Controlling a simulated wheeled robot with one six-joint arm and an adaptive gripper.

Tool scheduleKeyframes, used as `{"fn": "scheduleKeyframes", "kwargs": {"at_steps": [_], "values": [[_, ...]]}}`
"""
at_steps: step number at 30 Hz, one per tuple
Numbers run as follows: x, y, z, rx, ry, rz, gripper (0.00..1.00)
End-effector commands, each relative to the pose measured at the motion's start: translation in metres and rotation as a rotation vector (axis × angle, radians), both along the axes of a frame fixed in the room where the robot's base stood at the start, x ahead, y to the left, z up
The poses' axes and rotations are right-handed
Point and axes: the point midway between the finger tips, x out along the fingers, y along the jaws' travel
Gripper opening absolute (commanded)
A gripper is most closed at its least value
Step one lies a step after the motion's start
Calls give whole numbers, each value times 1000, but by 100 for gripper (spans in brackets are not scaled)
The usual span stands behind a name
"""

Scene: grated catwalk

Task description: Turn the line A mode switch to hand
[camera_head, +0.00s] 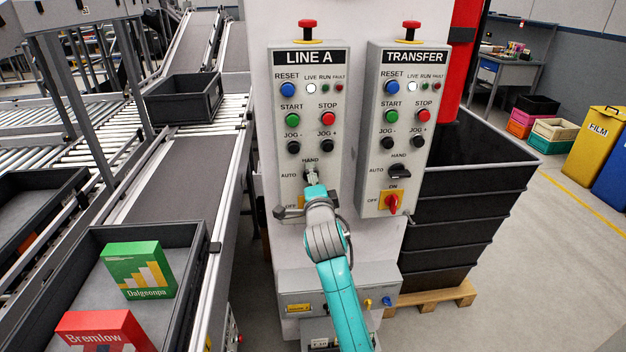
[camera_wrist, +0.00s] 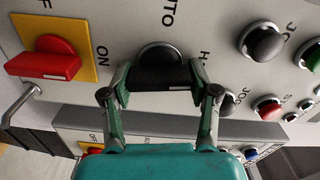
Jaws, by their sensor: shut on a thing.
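The LINE A mode switch is a black rotary handle with AUTO at its left and HAND above it in the head view, where my gripper (camera_head: 312,180) mostly covers it. In the wrist view the switch (camera_wrist: 160,77) sits between the two fingers of my gripper (camera_wrist: 160,84), which are shut on it. Its black bar lies across the picture there, with AUTO above it and the H of HAND to its right. Which mark its pointer faces I cannot tell clearly.
A red switch (camera_wrist: 45,62) on a yellow plate lies close by on the same panel. Black jog buttons (camera_wrist: 262,43) are on the other side. The TRANSFER panel (camera_head: 400,150) stands right of the LINE A panel (camera_head: 273,140), with its own black mode switch (camera_head: 400,171). A conveyor (camera_head: 180,170) runs at left.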

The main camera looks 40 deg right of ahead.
Motion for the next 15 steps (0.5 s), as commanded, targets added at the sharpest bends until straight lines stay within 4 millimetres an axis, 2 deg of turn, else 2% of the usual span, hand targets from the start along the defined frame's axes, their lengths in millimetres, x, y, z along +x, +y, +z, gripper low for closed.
{"fn": "scheduleKeyframes", "kwargs": {"at_steps": [15], "values": [[0,0,-2,161,-107,-1,25]]}}
